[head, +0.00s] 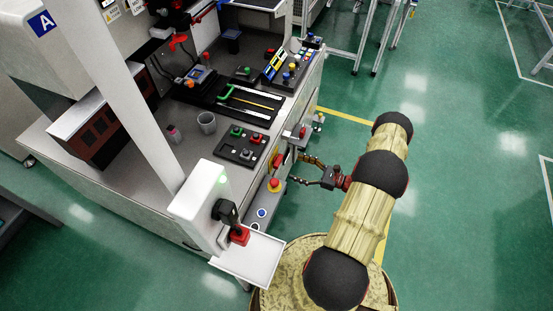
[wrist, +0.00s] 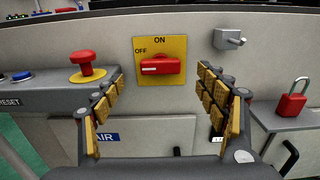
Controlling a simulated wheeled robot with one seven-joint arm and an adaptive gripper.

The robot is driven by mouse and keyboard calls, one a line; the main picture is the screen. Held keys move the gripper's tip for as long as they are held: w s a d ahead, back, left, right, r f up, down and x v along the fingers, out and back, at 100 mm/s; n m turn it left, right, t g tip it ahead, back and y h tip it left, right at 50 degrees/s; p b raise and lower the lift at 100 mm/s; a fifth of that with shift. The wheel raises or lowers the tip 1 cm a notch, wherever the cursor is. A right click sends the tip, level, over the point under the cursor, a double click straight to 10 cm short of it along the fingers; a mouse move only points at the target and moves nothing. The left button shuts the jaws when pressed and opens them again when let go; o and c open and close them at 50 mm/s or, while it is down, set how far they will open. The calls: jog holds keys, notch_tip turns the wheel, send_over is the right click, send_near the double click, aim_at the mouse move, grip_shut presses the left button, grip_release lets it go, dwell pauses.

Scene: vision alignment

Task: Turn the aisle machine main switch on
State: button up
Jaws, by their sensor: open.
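The main switch is a red rotary knob (wrist: 162,66) on a yellow plate (wrist: 160,42) on the machine's front panel. ON is printed at the top of the plate and OFF at the upper left. The knob's handle lies horizontal, its white mark on the OFF side. In the head view the switch (head: 279,159) shows small on the machine's side. My gripper (wrist: 160,78) is open and empty, facing the panel. Its two fingers stand left and right of the knob, seemingly short of it. The gripper also shows in the head view (head: 296,169).
A red emergency-stop button (wrist: 87,66) on a grey ledge stands left of the switch. A grey latch (wrist: 229,39) and a red padlock (wrist: 292,99) are on the right. The floor (head: 450,180) right of my arm is clear.

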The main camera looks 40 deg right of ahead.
aim_at(278, 161)
jog(key=b+x, duration=0.1)
jog(key=x, duration=0.6)
jog(key=shift+w+a+b, duration=0.15)
jog(key=shift+w+b, duration=0.2)
jog(key=shift+f, duration=0.1)
jog(key=shift+c, duration=1.3)
jog(key=c, duration=0.9)
